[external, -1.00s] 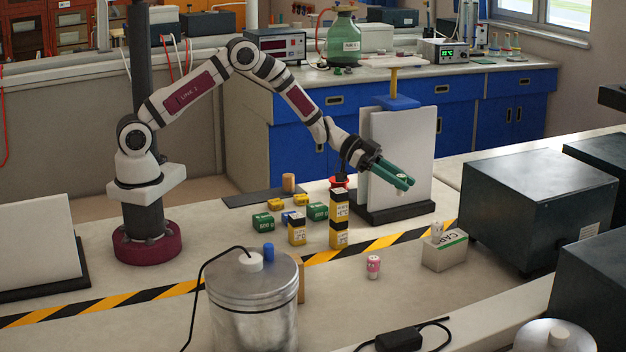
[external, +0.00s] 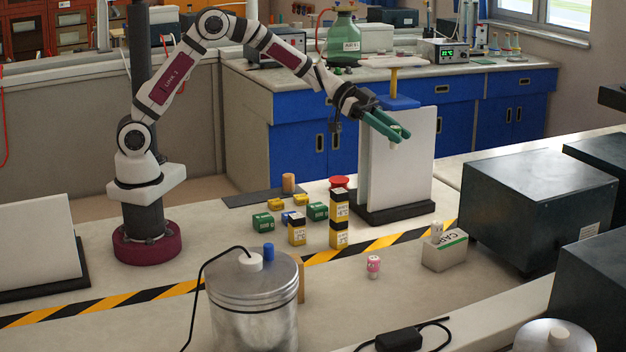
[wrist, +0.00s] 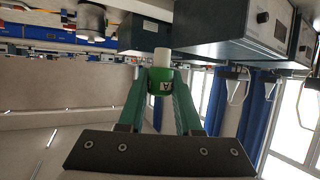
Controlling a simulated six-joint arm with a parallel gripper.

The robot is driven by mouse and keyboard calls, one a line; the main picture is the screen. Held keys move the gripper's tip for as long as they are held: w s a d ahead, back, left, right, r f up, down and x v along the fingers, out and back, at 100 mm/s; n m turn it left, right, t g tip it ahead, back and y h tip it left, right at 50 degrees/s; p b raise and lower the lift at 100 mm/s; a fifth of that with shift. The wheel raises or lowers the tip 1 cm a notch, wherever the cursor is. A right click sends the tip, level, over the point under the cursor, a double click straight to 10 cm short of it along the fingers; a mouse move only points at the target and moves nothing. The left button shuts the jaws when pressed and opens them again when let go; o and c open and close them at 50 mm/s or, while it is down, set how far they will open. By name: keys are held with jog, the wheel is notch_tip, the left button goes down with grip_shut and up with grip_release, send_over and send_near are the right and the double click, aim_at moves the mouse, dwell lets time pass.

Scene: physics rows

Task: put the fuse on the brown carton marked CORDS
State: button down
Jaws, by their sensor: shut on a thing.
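My gripper (external: 391,132) is raised in front of the white upright panels at the back right, with its green fingers shut on a small green and white cylinder, which looks like the fuse (external: 394,147). In the wrist view the fuse (wrist: 161,84) sits between the fingertips, with a white end pointing away and a letter A on its green band. No lettering CORDS can be read. A tan-brown edge (external: 301,281) shows beside the metal can, which hides the rest; I cannot tell whether it is the carton.
A pale carton lettered CAP (external: 444,253) has a small white piece on top. The metal can (external: 252,302) is in front, dark cases (external: 530,205) at right.

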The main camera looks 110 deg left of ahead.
jog(key=s+d+f+m+g+h, duration=0.3)
jog(key=s+d, duration=0.4)
jog(key=d, duration=0.6)
jog(key=s+d+f+m+g+h, duration=0.1)
jog(key=s+d+f+m+h, duration=0.35)
jog(key=d, duration=0.85)
jog(key=shift+n+y, duration=0.55)
jog(key=s+f, duration=0.1)
jog(key=f, duration=0.1)
jog(key=s+f, duration=0.1)
jog(key=f, duration=0.2)
jog(key=s+f, duration=0.1)
jog(key=f, duration=0.2)
jog(key=shift+s+d, duration=0.15)
jog(key=shift+d, duration=0.15)
jog(key=shift+f, duration=0.15)
jog(key=c, duration=0.6)
grip_release()
jog(key=shift+f, duration=0.1)
